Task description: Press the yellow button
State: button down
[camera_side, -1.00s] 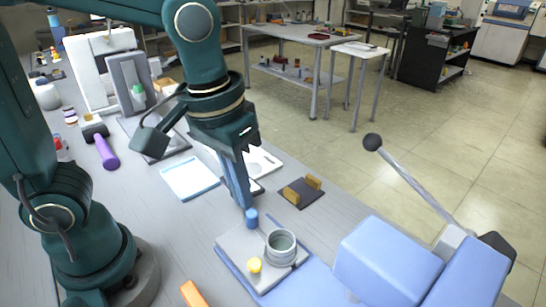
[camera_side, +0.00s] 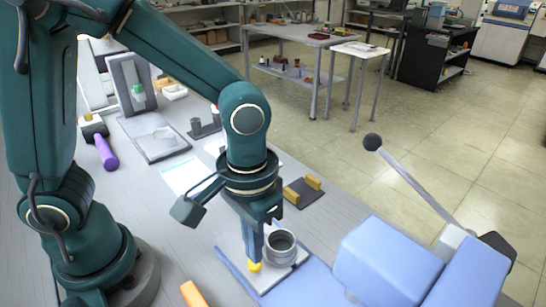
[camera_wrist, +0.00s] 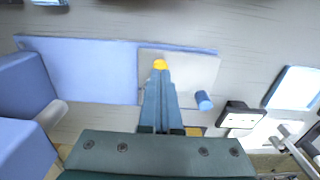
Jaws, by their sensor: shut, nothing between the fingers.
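The yellow button (camera_side: 255,267) sits on a light grey plate (camera_side: 236,271). In the wrist view the yellow button (camera_wrist: 160,64) shows just beyond the fingertips. My gripper (camera_side: 253,259) points down with its blue fingers together and empty. Its tips are at the button and cover part of it in the side view. I cannot tell whether they touch it or press it down. In the wrist view my gripper (camera_wrist: 161,71) is also closed.
A grey ring-shaped cup (camera_side: 281,244) stands on the plate right beside the fingers. A blue button (camera_wrist: 204,100) is on the same plate. A large blue lever machine (camera_side: 390,260) stands to the right. An orange object (camera_side: 192,294) lies at the front.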

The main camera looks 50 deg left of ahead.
jog(key=shift+f, duration=0.45)
jog(key=shift+f, duration=0.15)
jog(key=shift+f, duration=0.6)
jog(key=shift+r, duration=0.75)
notch_tip(320, 180, up, 7)
dwell(0.6)
